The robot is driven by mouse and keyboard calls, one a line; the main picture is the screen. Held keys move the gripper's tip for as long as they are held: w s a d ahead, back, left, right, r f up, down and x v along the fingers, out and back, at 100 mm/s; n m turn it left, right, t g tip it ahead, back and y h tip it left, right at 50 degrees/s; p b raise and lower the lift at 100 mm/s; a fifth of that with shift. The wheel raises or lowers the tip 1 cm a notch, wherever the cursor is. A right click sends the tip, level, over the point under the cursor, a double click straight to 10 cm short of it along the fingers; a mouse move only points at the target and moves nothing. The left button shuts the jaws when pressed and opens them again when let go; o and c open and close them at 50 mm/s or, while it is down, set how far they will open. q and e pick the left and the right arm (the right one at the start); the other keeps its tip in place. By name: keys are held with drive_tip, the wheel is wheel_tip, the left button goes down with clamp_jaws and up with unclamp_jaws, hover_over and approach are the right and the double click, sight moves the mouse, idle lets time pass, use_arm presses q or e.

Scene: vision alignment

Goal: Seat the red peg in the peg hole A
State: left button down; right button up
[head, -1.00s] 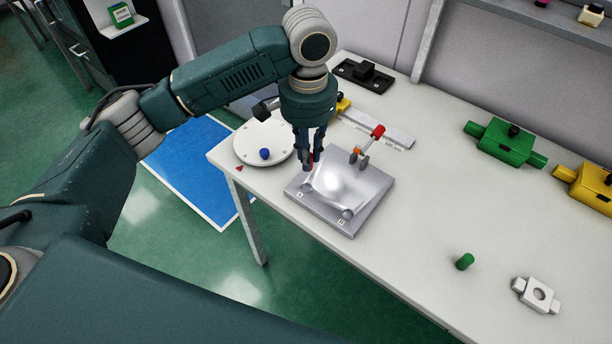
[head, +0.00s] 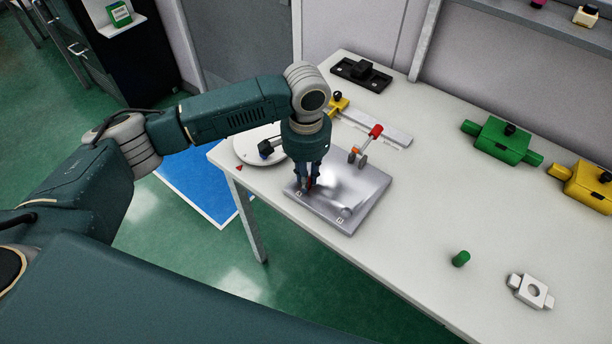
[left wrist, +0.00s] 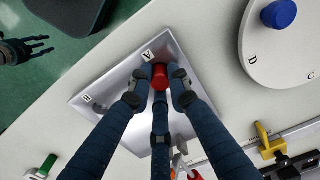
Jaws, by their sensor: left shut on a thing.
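The metal plate (head: 368,190) lies on the white table, with labels A and B along its near edge. My left gripper (head: 307,187) points down over the plate's label A corner and is shut on the red peg (head: 310,183). In the left wrist view the red peg (left wrist: 160,77) stands between the fingers, close to label A on the plate (left wrist: 108,88). Hole A is hidden under the peg and fingers, so I cannot tell whether the peg is in it. My right gripper (left wrist: 28,49) shows over the floor in the left wrist view, its fingers spread and empty.
A white round disc (head: 246,147) with a blue peg (left wrist: 279,14) is close beside the plate. A red-handled toggle clamp (head: 366,146) stands at the plate's back edge. A green peg (head: 461,259) and a white holed part (head: 531,291) lie right, with clear table between.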

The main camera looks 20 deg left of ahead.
use_arm(q)
drive_tip(key=c, duration=1.6)
unclamp_jaws()
drive_tip(key=shift+c, duration=0.2)
wheel_tip(320, 180, up, 12)
drive_tip(key=b, duration=0.2)
